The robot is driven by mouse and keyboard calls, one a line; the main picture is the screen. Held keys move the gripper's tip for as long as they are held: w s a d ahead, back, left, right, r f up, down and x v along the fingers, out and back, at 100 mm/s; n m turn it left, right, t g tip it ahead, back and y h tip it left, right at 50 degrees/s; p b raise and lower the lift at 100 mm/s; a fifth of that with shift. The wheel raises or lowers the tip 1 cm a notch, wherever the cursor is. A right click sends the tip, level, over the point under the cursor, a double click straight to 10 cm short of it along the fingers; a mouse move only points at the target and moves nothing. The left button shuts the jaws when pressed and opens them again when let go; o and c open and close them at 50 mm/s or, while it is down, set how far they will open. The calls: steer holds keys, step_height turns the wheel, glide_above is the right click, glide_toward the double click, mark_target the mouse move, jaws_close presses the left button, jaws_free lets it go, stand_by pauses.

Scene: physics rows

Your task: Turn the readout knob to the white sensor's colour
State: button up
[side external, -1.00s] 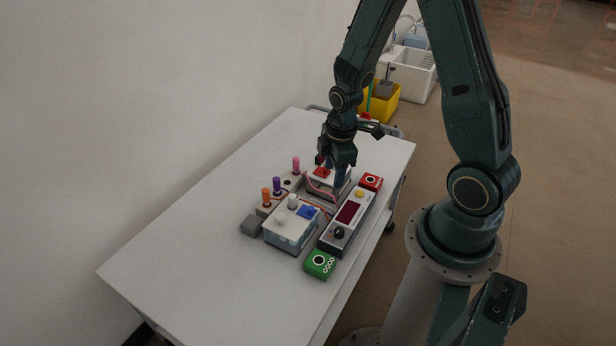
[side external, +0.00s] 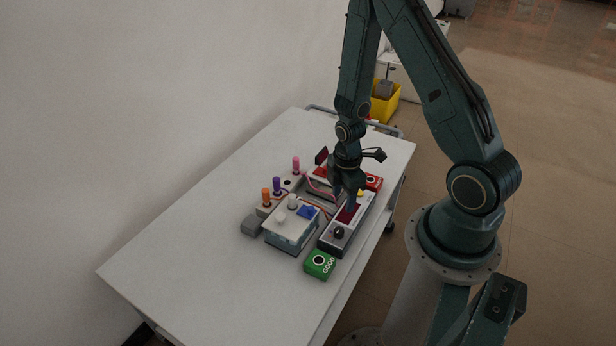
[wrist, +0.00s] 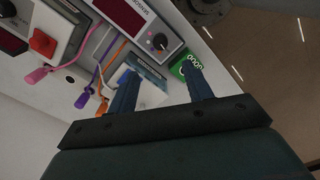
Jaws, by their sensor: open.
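The readout (side external: 328,244) is a long silver box with a dark red display, a yellow button and a black knob (side external: 339,232) at its near end. The knob also shows near the top of the wrist view (wrist: 158,41), with coloured marks by it. My gripper (side external: 350,207) is above the readout's display, beyond the knob, and hides part of the box. Its two fingers are apart and empty in the wrist view (wrist: 160,68). A white upright piece (side external: 292,202), perhaps the white sensor, stands by a white-topped box (side external: 287,236); its tip colour is unclear.
Orange (side external: 266,196), purple (side external: 277,185) and pink (side external: 296,165) upright pieces stand along the left. A grey block (side external: 251,225) sits left. The near table (side external: 190,265) is clear.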

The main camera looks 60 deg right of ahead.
mark_target(340, 230)
steer(key=shift+f, duration=6.55)
steer(key=c, duration=1)
